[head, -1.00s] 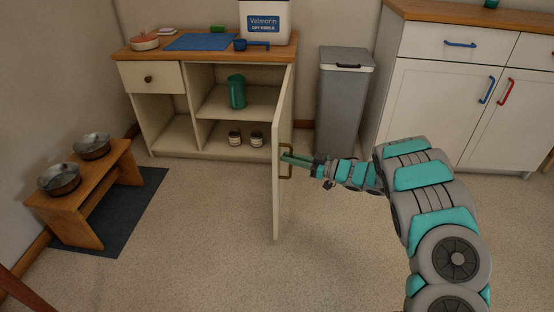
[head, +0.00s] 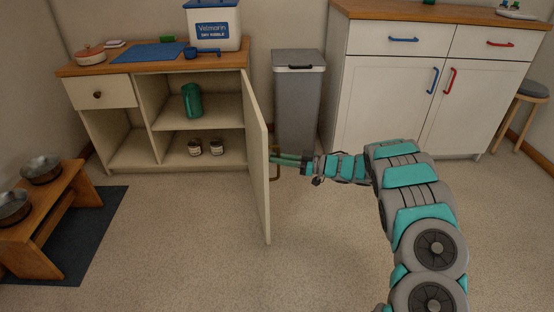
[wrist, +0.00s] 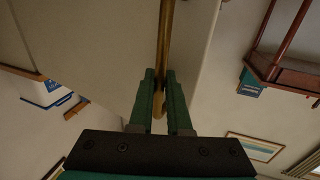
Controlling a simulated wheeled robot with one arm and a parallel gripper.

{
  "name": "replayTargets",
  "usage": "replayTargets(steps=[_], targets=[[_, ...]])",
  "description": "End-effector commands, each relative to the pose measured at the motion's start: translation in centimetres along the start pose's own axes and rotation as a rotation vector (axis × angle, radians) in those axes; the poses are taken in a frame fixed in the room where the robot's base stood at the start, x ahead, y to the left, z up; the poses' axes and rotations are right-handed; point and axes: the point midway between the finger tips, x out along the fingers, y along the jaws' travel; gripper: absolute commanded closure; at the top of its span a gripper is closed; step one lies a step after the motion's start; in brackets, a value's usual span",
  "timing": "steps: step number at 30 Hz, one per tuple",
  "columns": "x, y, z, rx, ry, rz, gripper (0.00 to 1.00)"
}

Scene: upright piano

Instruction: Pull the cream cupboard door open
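The cream cupboard door (head: 256,160) stands wide open, sticking out from the right side of the cream cupboard (head: 120,150). Its inner face shows in the head view. A brass bar handle (wrist: 167,40) is on its outer face, and part of it shows in the head view (head: 276,173). My gripper (head: 273,158) reaches in from the right to the handle, beside the door's outer face. In the wrist view, its green fingers (wrist: 162,78) are on either side of the bar and close against it. The exact contact is partly hidden.
A grey bin (head: 298,100) stands behind my arm, right of the cupboard. White cabinets (head: 385,110) stand further right. A wooden stand (head: 50,215) with metal bowls is at left on a dark mat (head: 85,250). The floor (head: 185,260) before the cupboard is clear.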

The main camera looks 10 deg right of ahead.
Motion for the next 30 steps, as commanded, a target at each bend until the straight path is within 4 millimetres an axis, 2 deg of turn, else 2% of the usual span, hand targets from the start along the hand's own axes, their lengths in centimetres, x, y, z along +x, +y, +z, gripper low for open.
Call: replayTargets(steps=[1, 8, 17, 20, 30], targets=[[0.0, -0.1, 0.0, 0.001, 0.000, -0.002, 0.80], [0.0, 0.0, 0.0, 0.000, 0.000, 0.000, 0.55], [-0.3, 0.0, 0.0, 0.000, 0.000, 0.001, 0.55], [-1.3, 0.1, 0.1, 0.000, 0.000, 0.003, 0.55], [-6.7, 0.1, 0.1, 0.000, 0.001, 0.003, 0.55]])
